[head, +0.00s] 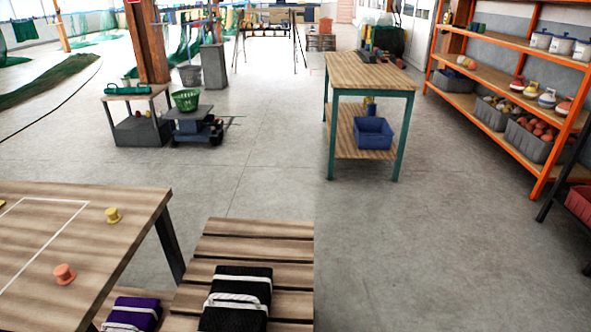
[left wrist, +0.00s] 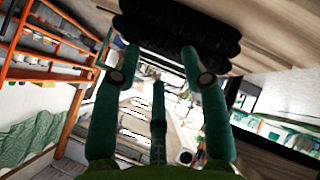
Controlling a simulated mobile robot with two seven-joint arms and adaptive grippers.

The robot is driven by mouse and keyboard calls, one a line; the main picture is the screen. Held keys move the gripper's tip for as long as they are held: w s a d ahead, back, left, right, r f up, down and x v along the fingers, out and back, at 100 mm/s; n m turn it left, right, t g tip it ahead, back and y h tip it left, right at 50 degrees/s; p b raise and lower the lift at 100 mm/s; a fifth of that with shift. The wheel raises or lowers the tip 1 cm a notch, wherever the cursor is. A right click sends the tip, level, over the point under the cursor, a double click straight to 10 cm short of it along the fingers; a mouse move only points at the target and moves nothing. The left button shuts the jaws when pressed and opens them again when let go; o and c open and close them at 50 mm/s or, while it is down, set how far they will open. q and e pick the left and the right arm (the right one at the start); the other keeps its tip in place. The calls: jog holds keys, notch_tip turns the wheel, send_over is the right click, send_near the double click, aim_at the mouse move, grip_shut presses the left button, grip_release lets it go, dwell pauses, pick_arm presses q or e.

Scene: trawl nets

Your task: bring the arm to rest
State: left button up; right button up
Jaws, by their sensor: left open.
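My left gripper (left wrist: 160,58) shows only in the left wrist view. Its green fingers stand apart and nothing is held between them. A black ribbed thing (left wrist: 180,35) lies beyond the fingertips at the top of that view, beside a wooden surface; I cannot tell whether they touch. Neither of my arms shows in the head view, and my right gripper is in neither view.
In the head view, a slatted wooden bench (head: 255,243) bears a black strapped bundle (head: 237,300).

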pick_arm(q)
jog(key=s+a+f+m+g+y, duration=0.25)
jog(key=s+m+g, duration=0.35)
jog(key=s+m, duration=0.5)
jog(key=s+f+n+p, duration=0.1)
jog(key=s+f+p, duration=0.15)
jog(key=f, duration=0.65)
jog(key=s+f+n+p, duration=0.15)
jog(key=f+p, duration=0.25)
jog(key=f, duration=0.5)
jog(key=s+a+f+g+p, duration=0.1)
jog(key=s+f+p, duration=0.1)
jog(key=s+f, duration=0.2)
jog(key=s+a+f+m+y+p, duration=0.1)
jog(key=s+f+p, duration=0.1)
jog(key=s, duration=0.8)
jog(key=shift+s+a+f+g, duration=0.25)
jog(key=shift+f+g, duration=0.15)
jog(key=shift+f, duration=0.5)
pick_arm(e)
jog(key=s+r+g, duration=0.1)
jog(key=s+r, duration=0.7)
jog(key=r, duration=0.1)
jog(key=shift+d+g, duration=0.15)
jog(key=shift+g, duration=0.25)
